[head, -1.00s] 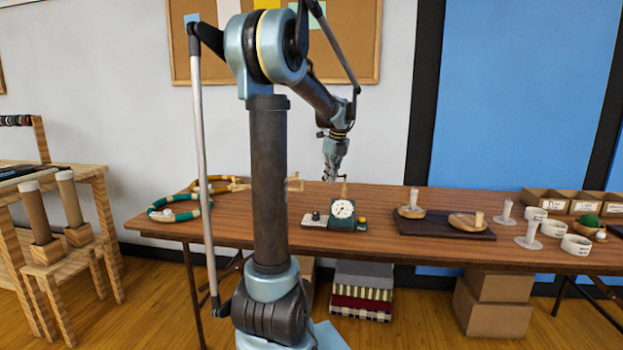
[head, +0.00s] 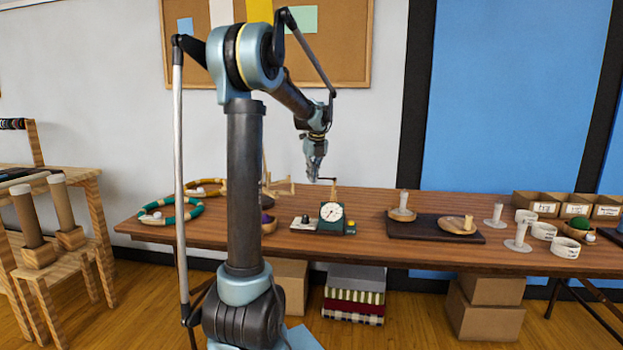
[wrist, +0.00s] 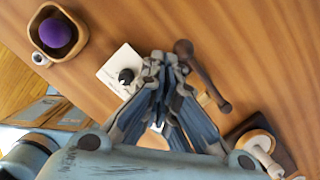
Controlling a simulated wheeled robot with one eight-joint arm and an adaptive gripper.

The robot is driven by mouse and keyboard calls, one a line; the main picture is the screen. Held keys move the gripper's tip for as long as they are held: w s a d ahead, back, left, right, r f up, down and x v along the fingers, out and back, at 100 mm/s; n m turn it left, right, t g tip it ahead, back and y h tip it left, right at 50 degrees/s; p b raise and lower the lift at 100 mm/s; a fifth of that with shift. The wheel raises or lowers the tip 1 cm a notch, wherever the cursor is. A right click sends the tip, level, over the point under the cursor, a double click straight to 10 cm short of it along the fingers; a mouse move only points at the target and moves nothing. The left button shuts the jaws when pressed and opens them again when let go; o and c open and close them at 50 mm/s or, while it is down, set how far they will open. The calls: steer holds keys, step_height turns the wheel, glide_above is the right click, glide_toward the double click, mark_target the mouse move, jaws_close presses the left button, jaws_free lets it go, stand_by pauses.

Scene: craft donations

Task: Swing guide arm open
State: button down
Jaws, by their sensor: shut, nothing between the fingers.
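The counter with a round white dial (head: 331,211) and a dark green body stands near the table's front edge. A short wooden post rises from it, with a thin dark arm (head: 327,179), apparently the guide arm, at its top. The wrist view shows a dark brown bar with a rounded end (wrist: 204,78), likely this arm, right of my fingers. My gripper (head: 313,178) is shut and empty, above and left of the dial. In the wrist view my gripper (wrist: 164,62) hides most of the counter. I cannot tell whether fingers and arm touch.
A white plate with a black knob (head: 304,221) adjoins the counter. A bowl with a purple ball (wrist: 55,33) stands left. A dark tray (head: 400,228) with wooden dishes is right. Rings of yarn (head: 170,212) lie at the table's left end.

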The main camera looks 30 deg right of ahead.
steer(key=shift+d, duration=0.2)
stand_by(0.6)
steer(key=shift+s+d, duration=0.2)
steer(key=shift+d, duration=0.4)
